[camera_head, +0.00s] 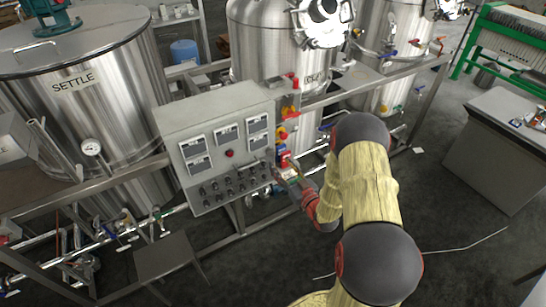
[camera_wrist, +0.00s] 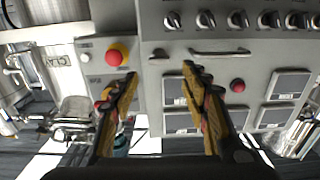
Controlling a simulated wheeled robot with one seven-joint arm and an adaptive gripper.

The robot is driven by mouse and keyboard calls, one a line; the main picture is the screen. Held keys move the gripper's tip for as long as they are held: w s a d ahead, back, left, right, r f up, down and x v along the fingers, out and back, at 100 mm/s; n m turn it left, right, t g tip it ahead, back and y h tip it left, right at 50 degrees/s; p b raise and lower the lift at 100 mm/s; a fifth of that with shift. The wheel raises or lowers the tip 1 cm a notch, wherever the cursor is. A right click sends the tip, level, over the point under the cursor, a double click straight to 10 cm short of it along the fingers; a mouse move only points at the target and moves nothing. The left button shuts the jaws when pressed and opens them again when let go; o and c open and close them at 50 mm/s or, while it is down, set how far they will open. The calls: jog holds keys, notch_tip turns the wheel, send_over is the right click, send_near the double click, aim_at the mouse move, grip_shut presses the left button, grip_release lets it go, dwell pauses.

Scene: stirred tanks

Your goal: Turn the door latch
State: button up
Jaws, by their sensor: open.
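A grey control cabinet (camera_head: 222,112) stands in the middle of the head view. In the wrist view its face (camera_wrist: 220,30) fills the upper part and appears upside down. A small dark latch-like piece (camera_wrist: 158,54) sits on it, beside a long slim bar handle (camera_wrist: 220,52); I cannot be sure which is the door latch. My gripper (camera_wrist: 160,70) is open and empty, its yellowish fingers pointing at the panel, with the small dark piece just beyond the gap between the tips. In the head view my gripper (camera_head: 290,171) is at the cabinet's right edge, and the latch cannot be made out.
A red push button on a yellow base (camera_wrist: 117,54) is left of the fingers in the wrist view. Black knobs (camera_wrist: 240,19) line the panel, with a small red button (camera_wrist: 237,85) and meters. Steel tanks (camera_head: 95,95) stand around. Open floor (camera_head: 450,235) lies at right.

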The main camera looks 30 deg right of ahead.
aim_at(271, 153)
jog(key=w, duration=0.6)
jog(key=shift+w+a, duration=0.1)
jog(key=shift+w, duration=0.2)
jog(key=shift+c, duration=0.8)
jog(key=c, duration=1)
jog(key=shift+o, duration=0.2)
jog(key=shift+f+n+b, duration=0.1)
jog(key=shift+n+b, duration=0.2)
jog(key=shift+b, duration=0.2)
jog(key=n+b, duration=0.8)
jog(key=b, duration=0.4)
jog(key=n+b, duration=0.9)
jog(key=b, duration=0.3)
jog(key=shift+a+f+b, duration=0.2)
jog(key=shift+b, duration=0.15)
jog(key=shift+n, duration=0.3)
